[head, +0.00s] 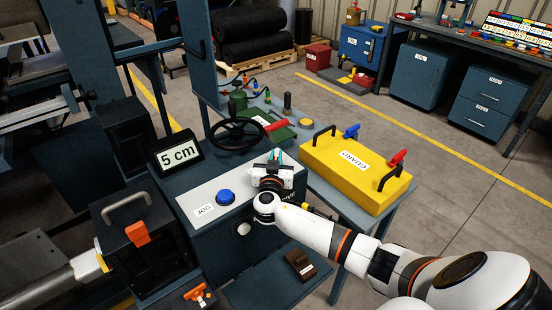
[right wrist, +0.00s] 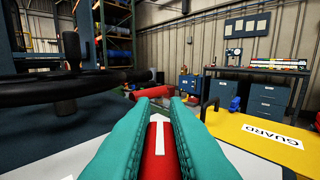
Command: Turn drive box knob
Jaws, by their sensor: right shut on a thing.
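The drive box (head: 205,191) has a pale top panel with a blue button (head: 225,197) labelled JOG. My right gripper (head: 274,162) is over the right part of this panel and hides the knob in the head view. In the right wrist view, the teal fingers of my right gripper (right wrist: 158,120) are closed on both sides of a red knob (right wrist: 157,152). A white arrow on the knob points away from the camera. A label beside the gripper is mostly covered. My left gripper is not in view.
A black handwheel (head: 236,134) stands just behind the panel, and a "5 cm" display (head: 177,153) is at its left. A yellow guard (head: 345,160) with black handles lies on a table to the right. A dark block (head: 300,264) sits low in front.

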